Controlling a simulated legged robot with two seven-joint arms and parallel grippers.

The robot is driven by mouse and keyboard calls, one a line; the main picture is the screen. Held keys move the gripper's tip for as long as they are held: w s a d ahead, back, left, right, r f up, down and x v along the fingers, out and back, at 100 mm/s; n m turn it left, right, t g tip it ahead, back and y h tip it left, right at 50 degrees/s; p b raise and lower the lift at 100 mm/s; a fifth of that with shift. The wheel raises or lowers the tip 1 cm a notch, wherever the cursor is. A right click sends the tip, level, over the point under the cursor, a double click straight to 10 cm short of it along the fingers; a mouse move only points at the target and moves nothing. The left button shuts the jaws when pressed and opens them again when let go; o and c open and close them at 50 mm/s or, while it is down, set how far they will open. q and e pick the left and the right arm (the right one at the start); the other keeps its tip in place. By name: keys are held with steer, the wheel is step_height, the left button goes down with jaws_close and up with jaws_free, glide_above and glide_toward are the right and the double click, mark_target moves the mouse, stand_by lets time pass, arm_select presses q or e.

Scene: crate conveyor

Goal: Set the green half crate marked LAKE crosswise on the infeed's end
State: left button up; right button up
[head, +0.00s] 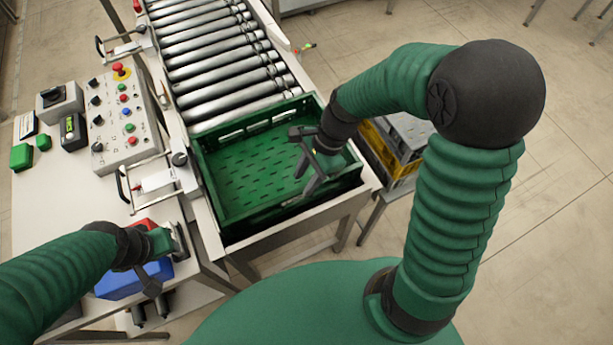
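A green crate (225,134) with a slotted floor sits at the near end of the roller infeed (222,72). It looks empty, and no LAKE marking is readable from here. My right gripper (304,160) is over the right part of the crate, its fingers apart with nothing visible between them. I cannot tell whether it touches the crate. My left gripper (168,262) is at the lower left, beside the infeed's end and over a blue box (120,283). Its fingers look apart and empty.
A control panel (124,115) with buttons stands on the white table (60,200) at left, with small green and black items. Grey and yellow crates (390,150) stand to the right, partly behind my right arm. A red object (143,225) lies near the blue box.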

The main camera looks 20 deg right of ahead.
steer(key=s+d+n+t+h+b, duration=0.1)
steer(key=n, duration=0.4)
steer(key=s+d+f+n+t+h, duration=0.1)
steer(key=n+h, duration=0.1)
steer(key=n, duration=0.4)
steer(key=s+d+f+n+h+b, duration=0.1)
steer(key=d+n, duration=0.1)
steer(key=n, duration=0.4)
steer(key=shift+s+t+b, duration=0.3)
steer(key=shift+t, duration=0.1)
steer(key=shift+s+r+p, duration=0.1)
steer(key=shift+r+p, duration=0.2)
steer(key=shift+r, duration=0.1)
